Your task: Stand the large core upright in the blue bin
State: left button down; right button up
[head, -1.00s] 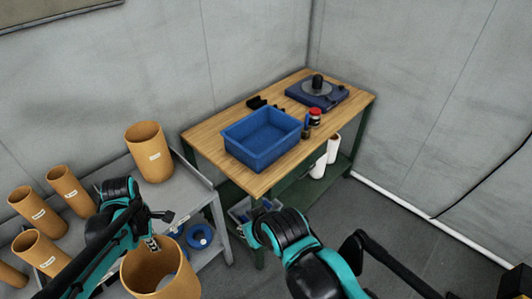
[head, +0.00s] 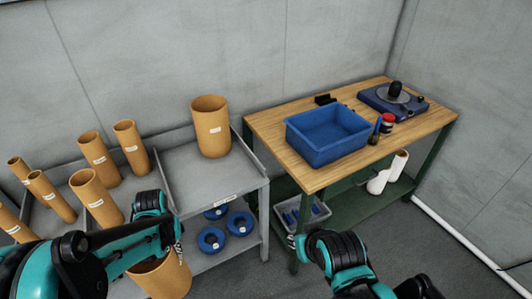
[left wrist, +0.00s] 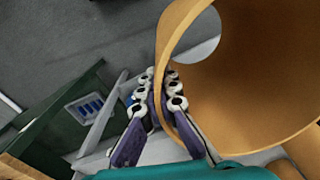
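A wide tan cardboard core (head: 168,278) is low in the head view, partly behind my left arm. My left gripper (left wrist: 160,95) has its fingers on either side of this core's wall at the rim, pinching it, in the left wrist view. The held core (left wrist: 262,75) fills the right of that view, its open end showing. The blue bin (head: 327,136) stands on the wooden workbench and looks empty. Another large core (head: 210,128) stands upright on the grey shelf. My right gripper (head: 293,241) is small and partly hidden by its own arm, below the bench's front corner.
Several narrower cores (head: 99,158) stand at the left. The workbench (head: 275,125) also carries a dark turntable-like device (head: 393,101), a red-lidded jar (head: 387,124) and a small black holder (head: 325,99). Blue rings (head: 211,240) lie on the lower shelf.

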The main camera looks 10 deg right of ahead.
aim_at(325, 142)
jog(key=z, duration=1.3)
